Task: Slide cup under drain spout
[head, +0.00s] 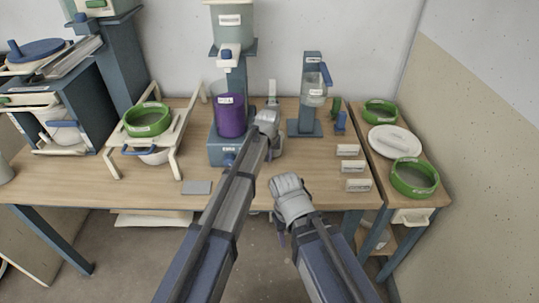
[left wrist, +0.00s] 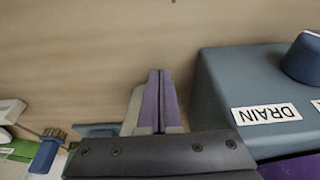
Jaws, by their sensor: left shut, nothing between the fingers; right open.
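A blue drain unit (head: 232,150) stands on the table with a purple bucket (head: 230,117) on it. Its DRAIN label shows upside down on the blue box (left wrist: 222,125) in the left wrist view. My left gripper (head: 274,151) is low over the table, just right of this unit. Its fingers (left wrist: 158,100) are shut and empty, apart from the box. My right gripper (head: 281,238) is open and empty at the table's front edge. A clear cup-like vessel (head: 314,96) is on a blue stand to the right. I cannot tell which thing is the task's cup; my left arm hides some table.
A tank (head: 232,25) is above the purple bucket. A rack with a green ring (head: 147,119) stands at the left. Label blocks (head: 347,150) and a side table with green rings (head: 415,177) are at the right. A grey plate (head: 197,187) lies near the front edge.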

